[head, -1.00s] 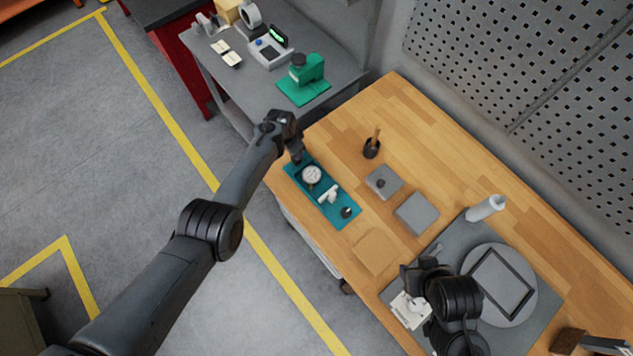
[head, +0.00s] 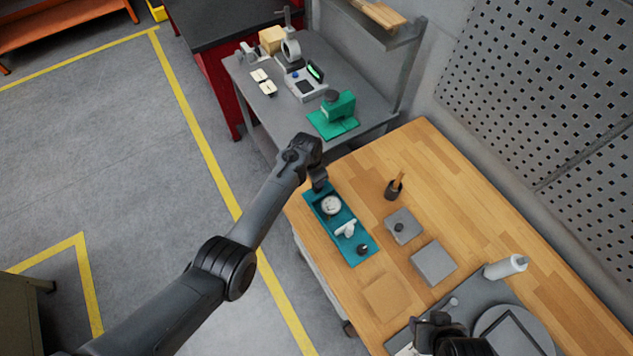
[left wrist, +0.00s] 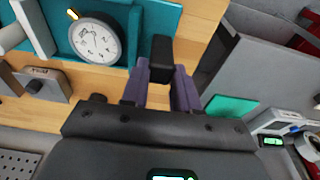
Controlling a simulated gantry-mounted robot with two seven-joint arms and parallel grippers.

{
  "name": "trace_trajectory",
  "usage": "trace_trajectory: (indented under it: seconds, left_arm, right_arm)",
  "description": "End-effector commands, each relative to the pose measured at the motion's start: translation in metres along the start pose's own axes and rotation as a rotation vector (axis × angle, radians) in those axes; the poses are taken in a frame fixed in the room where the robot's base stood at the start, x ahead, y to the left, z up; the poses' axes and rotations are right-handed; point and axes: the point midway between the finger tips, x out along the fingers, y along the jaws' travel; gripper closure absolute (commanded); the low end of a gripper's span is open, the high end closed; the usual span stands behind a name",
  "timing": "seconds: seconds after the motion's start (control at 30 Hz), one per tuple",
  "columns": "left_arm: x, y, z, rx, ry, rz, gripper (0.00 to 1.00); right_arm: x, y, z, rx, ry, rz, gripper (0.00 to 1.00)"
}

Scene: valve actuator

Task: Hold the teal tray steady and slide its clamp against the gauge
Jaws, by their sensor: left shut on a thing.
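The teal tray (head: 358,258) lies on the near left edge of the wooden bench. The round white-faced gauge (head: 331,205) sits in its upper half and also shows in the left wrist view (left wrist: 96,41). The white clamp (head: 345,228) is lower on the tray, with a small gap to the gauge visible. My left gripper (head: 319,184) is at the tray's far end; in the left wrist view its fingers (left wrist: 161,88) are shut on a black block (left wrist: 162,58) beside the tray's edge. My right gripper (head: 425,326) is above the grey mat, well away from the tray; its fingers are unclear.
A dark knob (head: 362,249) sits at the tray's near end. Right of the tray are a grey block with a knob (head: 403,225), a grey plate (head: 434,263), a dark cup (head: 394,190) and a white bottle (head: 506,267). A grey side table (head: 345,72) stands behind.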

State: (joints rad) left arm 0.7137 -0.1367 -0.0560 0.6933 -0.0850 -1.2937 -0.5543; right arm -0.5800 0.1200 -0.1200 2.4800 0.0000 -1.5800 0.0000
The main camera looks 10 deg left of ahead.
Motion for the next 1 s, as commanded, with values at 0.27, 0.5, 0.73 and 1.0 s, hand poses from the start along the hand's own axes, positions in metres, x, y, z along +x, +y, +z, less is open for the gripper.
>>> trace_trajectory:
  seconds: [0.27, 0.5, 0.73, 1.0]
  left_arm:
    - [-0.042, -0.001, -0.008, -0.001, 0.007, -0.005, 1.0]
    - [-0.029, 0.002, -0.01, -0.003, 0.029, -0.008, 1.0]
    - [0.006, 0.004, -0.001, -0.001, 0.014, 0.004, 1.0]
    - [0.014, -0.001, 0.001, 0.002, 0.001, 0.005, 1.0]
  right_arm:
    - [0.0, 0.0, 0.0, 0.0, 0.0, 0.0, 0.57]
    - [0.0, 0.0, 0.0, 0.0, 0.0, 0.0, 0.57]
    - [0.0, 0.0, 0.0, 0.0, 0.0, 0.0, 0.57]
    - [0.0, 0.0, 0.0, 0.0, 0.0, 0.0, 0.57]
